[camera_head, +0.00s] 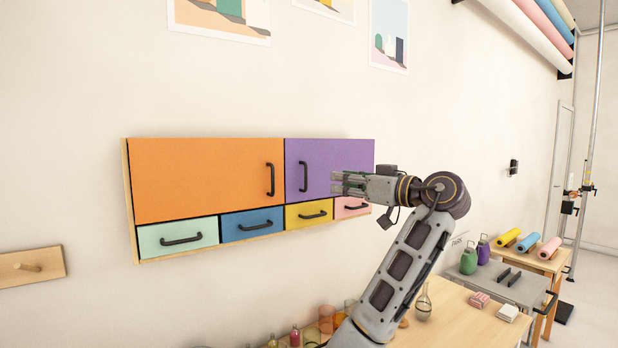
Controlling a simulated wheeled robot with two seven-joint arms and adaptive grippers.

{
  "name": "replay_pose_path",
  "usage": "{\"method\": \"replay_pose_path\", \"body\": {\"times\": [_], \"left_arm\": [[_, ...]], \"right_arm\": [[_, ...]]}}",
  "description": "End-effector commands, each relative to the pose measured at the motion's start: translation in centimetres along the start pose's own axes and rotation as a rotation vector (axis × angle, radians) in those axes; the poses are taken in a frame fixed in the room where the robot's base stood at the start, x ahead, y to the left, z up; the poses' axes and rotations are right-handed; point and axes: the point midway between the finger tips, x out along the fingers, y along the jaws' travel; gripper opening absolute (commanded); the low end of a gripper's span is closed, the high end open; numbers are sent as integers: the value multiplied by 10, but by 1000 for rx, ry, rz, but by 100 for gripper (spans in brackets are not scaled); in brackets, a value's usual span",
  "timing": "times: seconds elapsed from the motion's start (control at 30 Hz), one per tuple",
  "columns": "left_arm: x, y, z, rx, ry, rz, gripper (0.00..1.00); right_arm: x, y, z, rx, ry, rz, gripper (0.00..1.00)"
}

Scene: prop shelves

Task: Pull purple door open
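The purple door (330,153) is the upper right door of a wall cabinet and looks closed, flush with the orange door beside it. Its black vertical handle (304,176) is near the door's left edge. The fingers look spread and empty, apart from the handle. The gripper and wrist hide the door's lower right part.
The orange door (200,180) is left of the purple one. Below are mint, blue, yellow and pink drawers, all closed. A wooden table (455,325) with glassware and small blocks stands below right. A wall peg board (30,266) is at left.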

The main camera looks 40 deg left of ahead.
Motion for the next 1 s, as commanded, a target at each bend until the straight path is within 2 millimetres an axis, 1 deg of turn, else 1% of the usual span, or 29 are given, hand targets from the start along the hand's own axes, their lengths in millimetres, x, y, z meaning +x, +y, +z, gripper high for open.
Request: {"method": "replay_pose_path", "body": {"times": [0.4,0.8,1.0], "left_arm": [[51,-1,-2,0,1,-4,30],[103,-1,-2,1,1,-3,30],[121,0,-1,2,1,-2,30]], "right_arm": [[-15,-13,-4,4,3,-14,40],[-29,-7,-4,1,1,-8,40],[-33,-3,-4,0,1,-4,40]]}}
